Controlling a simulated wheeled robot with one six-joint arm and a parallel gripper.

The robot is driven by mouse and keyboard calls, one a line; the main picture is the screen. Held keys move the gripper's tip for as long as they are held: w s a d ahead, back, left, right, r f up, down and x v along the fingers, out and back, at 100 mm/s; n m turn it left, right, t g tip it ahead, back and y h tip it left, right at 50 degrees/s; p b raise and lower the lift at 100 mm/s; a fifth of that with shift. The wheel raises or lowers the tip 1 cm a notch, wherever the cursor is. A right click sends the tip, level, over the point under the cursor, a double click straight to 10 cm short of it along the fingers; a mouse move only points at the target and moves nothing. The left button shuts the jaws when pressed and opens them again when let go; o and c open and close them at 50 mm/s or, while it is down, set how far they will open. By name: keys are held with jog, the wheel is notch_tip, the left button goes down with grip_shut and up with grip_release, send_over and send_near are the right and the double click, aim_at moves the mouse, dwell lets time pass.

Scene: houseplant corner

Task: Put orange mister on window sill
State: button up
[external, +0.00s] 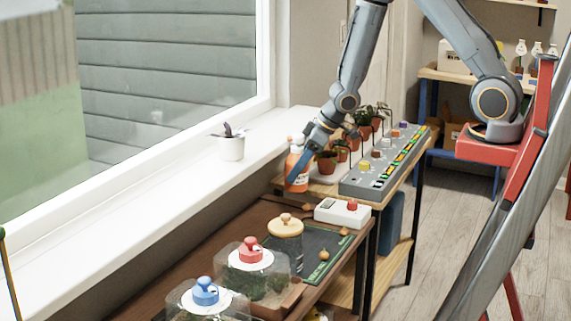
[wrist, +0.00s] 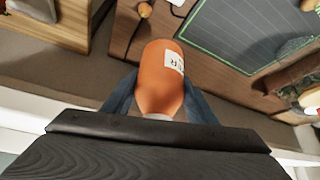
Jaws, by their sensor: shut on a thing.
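The orange mister (external: 298,168) is a bottle with a white label, and it also shows in the wrist view (wrist: 159,75). My gripper (external: 300,172) is shut on it, with one dark blue finger on each side of the bottle in the wrist view (wrist: 158,95). The mister is near the window-side edge of the potted plants' table, beside the sill. I cannot tell whether its base touches anything. The white window sill (external: 150,232) runs along the window on the left and is mostly bare.
A white pot with a dark plant (external: 231,147) stands on the sill. Terracotta pots (external: 327,162) and a grey control panel (external: 372,178) are right of my gripper. A white box with a red knob (external: 343,212) and glass cloches (external: 250,265) are nearer the camera.

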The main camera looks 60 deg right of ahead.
jog(key=d+f+m+h, duration=0.15)
jog(key=d+m, duration=0.25)
jog(key=d, duration=0.5)
jog(key=s+d+r+m+h+p, duration=0.2)
jog(key=s+d+r+p, duration=0.15)
jog(key=d+r, duration=0.55)
jog(key=w+d+r+m+h+b, duration=0.1)
jog(key=w+d+r+m, duration=0.15)
jog(key=w+r, duration=0.5)
jog(key=w+d+r+m+h+b, duration=0.1)
jog(key=w+d+r, duration=0.3)
jog(key=w+r, duration=0.4)
jog(key=shift+g+y, duration=0.25)
jog(key=shift+g, duration=0.05)
jog(key=shift+s+a+f+p, duration=0.1)
jog(key=shift+s+f+p, duration=0.2)
jog(key=shift+f, duration=1.2)
jog(key=shift+s+f+p, duration=0.15)
jog(key=shift+f+p, duration=0.25)
jog(key=shift+f, duration=1.15)
jog(key=shift+s+a+f+p, duration=0.1)
jog(key=shift+s+f+p, duration=0.2)
jog(key=shift+f, duration=1.2)
jog(key=shift+w+f, duration=0.1)
jog(key=o, duration=1.3)
